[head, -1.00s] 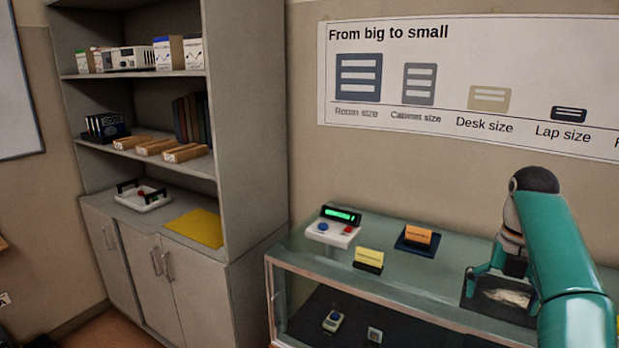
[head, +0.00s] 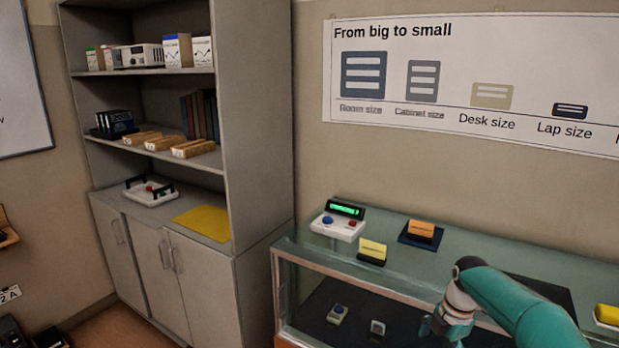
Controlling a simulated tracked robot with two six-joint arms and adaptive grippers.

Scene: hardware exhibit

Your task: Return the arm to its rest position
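My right arm, teal with a dark joint cap, comes in from the lower right. Its gripper (head: 440,327) hangs low at the front edge of the glass display case (head: 290,250), near the bottom of the picture. Its fingers are partly cut off and foreshortened, so I cannot tell whether they are open or shut. A dark mat (head: 549,292) lies on the case top behind the arm and is partly hidden by it. My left gripper is out of view.
The case top carries a white device with a green display (head: 338,226), a yellow card on a stand (head: 372,250), an orange block on a dark pad (head: 421,230) and a yellow item (head: 607,315) at the right edge. A grey shelf cabinet (head: 262,130) stands left.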

